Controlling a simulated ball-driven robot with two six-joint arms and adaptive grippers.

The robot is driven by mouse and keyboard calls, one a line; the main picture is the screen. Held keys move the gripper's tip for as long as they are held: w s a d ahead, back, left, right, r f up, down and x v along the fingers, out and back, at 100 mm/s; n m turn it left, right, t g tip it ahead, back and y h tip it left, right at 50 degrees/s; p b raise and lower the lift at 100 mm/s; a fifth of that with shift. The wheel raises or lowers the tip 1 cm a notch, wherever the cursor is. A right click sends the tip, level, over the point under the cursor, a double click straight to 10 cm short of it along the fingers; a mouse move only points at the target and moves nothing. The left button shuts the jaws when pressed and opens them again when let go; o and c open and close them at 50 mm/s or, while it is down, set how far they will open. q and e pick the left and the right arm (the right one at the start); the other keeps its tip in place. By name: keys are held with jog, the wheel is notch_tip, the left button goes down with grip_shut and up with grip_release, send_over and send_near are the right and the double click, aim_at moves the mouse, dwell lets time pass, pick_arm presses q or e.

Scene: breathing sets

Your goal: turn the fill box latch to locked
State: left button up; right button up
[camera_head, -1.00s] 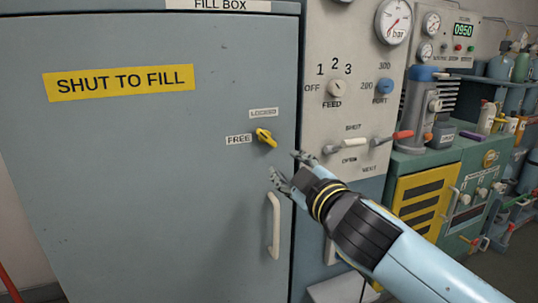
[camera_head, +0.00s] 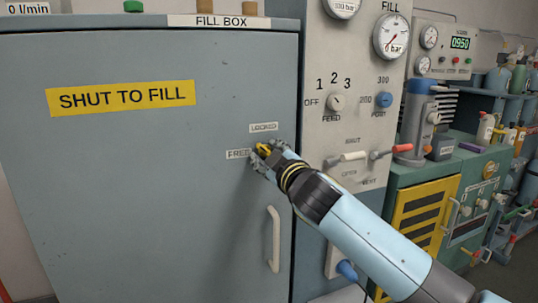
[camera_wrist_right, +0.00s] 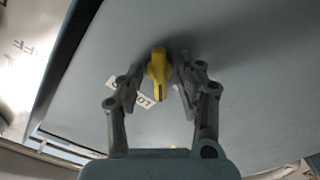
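The fill box latch (camera_head: 264,148) is a small yellow knob on the grey fill box door, beside the FREE label (camera_head: 238,154) and below the LOCKED label (camera_head: 264,127). My right gripper (camera_head: 261,155) is at the latch and partly covers it in the head view. In the right wrist view the yellow latch (camera_wrist_right: 158,66) sits between the two fingers of my right gripper (camera_wrist_right: 157,84). The fingers are apart, with a gap visible on each side of the latch. Its exact turn is hard to tell. My left gripper is not in view.
The fill box door (camera_head: 130,200) has a pale vertical handle (camera_head: 273,240) below the latch. A panel with gauges, a feed knob (camera_head: 336,102) and a red-tipped lever (camera_head: 390,152) stands to the right. A green machine (camera_head: 440,180) is further right.

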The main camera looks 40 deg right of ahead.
grip_shut()
dwell(0.3)
jog(key=shift+m+b, duration=2.3)
jog(key=shift+m, duration=1.8)
